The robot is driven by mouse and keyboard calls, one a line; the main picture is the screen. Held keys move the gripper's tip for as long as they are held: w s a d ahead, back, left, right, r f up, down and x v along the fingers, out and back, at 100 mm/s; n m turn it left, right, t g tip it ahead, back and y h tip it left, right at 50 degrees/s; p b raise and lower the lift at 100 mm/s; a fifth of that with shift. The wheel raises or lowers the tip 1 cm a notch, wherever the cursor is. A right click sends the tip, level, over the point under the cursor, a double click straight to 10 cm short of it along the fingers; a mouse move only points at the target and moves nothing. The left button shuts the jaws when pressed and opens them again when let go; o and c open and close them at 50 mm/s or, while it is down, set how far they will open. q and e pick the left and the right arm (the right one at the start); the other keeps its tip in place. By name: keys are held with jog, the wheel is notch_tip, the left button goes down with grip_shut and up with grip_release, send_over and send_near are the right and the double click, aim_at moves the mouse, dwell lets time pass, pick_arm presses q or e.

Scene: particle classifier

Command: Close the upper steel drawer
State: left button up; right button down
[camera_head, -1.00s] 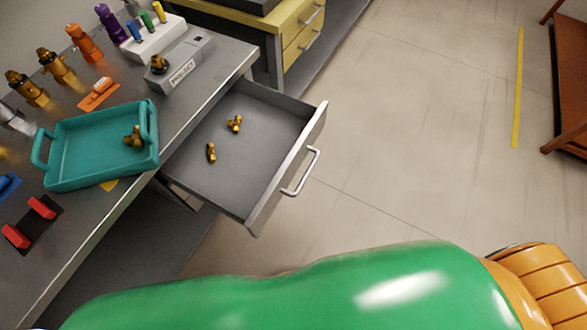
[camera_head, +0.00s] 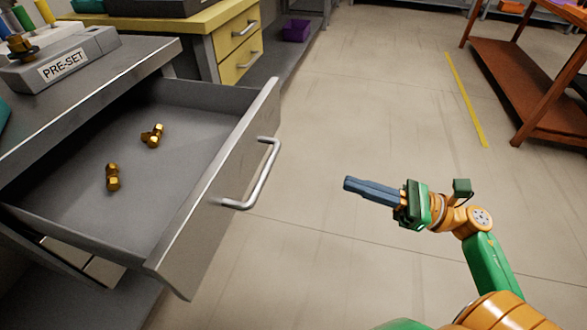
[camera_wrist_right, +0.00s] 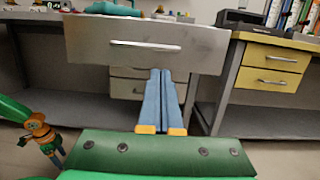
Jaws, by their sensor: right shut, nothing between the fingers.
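The upper steel drawer (camera_head: 205,232) stands pulled out from the grey workbench at the left of the head view. Its bar handle (camera_head: 262,178) is on the front panel. Two brass fittings (camera_head: 153,136) (camera_head: 112,178) lie inside the drawer. My right gripper (camera_head: 347,184) is shut and empty, in front of the drawer and apart from the handle, its blue fingers pointing left. In the right wrist view the drawer front (camera_wrist_right: 85,38) fills the upper middle, and my fingertips (camera_wrist_right: 161,71) show below its handle (camera_wrist_right: 145,46).
A lower drawer (camera_wrist_right: 125,88) shows beneath the upper one. A yellow drawer unit (camera_head: 232,42) stands behind, and a red-brown table (camera_head: 510,85) is at right. The floor between is clear.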

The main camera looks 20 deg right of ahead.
pick_arm(q)
jog(key=shift+s+a+r+p, duration=0.15)
jog(key=shift+s+a+p, duration=0.6)
jog(key=shift+s+p, duration=0.15)
pick_arm(e)
jog(key=x, duration=1.2)
jog(key=shift+w+a, duration=0.2)
